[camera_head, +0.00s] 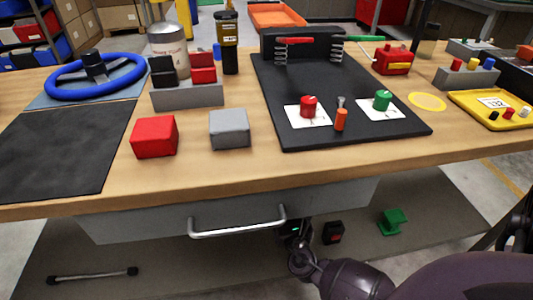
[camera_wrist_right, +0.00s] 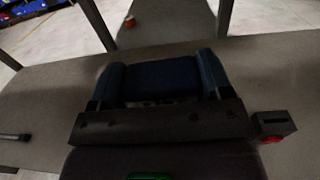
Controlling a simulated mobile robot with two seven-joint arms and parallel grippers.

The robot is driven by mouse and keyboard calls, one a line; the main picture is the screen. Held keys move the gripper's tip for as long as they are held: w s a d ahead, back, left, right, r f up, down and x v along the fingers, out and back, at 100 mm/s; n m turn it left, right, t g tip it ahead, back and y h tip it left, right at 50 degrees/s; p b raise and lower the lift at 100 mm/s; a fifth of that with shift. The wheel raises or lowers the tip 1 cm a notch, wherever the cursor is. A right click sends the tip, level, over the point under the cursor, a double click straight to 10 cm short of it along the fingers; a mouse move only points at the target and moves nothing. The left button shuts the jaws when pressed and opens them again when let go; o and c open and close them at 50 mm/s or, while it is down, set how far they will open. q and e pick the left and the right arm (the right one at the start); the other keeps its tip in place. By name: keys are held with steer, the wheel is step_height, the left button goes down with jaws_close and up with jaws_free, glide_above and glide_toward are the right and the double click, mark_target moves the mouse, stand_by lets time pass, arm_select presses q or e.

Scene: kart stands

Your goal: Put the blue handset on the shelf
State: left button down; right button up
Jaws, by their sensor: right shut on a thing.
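My right gripper (camera_wrist_right: 160,88) is shut on the blue handset (camera_wrist_right: 160,72), a dark blue body between its two fingers in the right wrist view. The grey lower shelf (camera_wrist_right: 60,80) lies under and around the handset. I cannot tell whether the handset touches it. In the head view the right arm reaches under the table, and its hand is partly hidden by the drawer front. The handset cannot be made out there. The shelf (camera_head: 180,265) shows below the drawer. My left gripper is in neither view.
On the shelf are a black box with a red part (camera_head: 333,232), a green block (camera_head: 393,221) and a rod with dark ends (camera_head: 93,275). The drawer (camera_head: 150,220) with its handle overhangs the hand. The wooden tabletop (camera_head: 260,175) above carries many objects. The shelf's left middle is clear.

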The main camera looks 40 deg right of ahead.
steer(key=shift+g+h, duration=0.3)
steer(key=shift+h, duration=0.1)
steer(key=f+b, duration=0.1)
steer(key=f, duration=0.1)
steer(key=f+b, duration=0.1)
steer(key=f, duration=0.1)
steer(key=w+d+f+b, duration=0.1)
steer(key=f, duration=0.1)
steer(key=shift+d+f, duration=0.1)
steer(key=shift+f, duration=0.3)
steer(key=shift+w+f+m+b, duration=0.1)
steer(key=shift+f+m+b, duration=0.2)
steer(key=shift+f+b, duration=0.05)
step_height(320, 180, down, 3)
steer(key=shift+f+b, duration=0.1)
steer(key=shift+b, duration=0.7)
steer(key=shift+f, duration=0.1)
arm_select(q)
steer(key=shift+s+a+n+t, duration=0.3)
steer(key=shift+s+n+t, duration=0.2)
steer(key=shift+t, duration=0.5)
arm_select(e)
steer(key=o, duration=1.5)
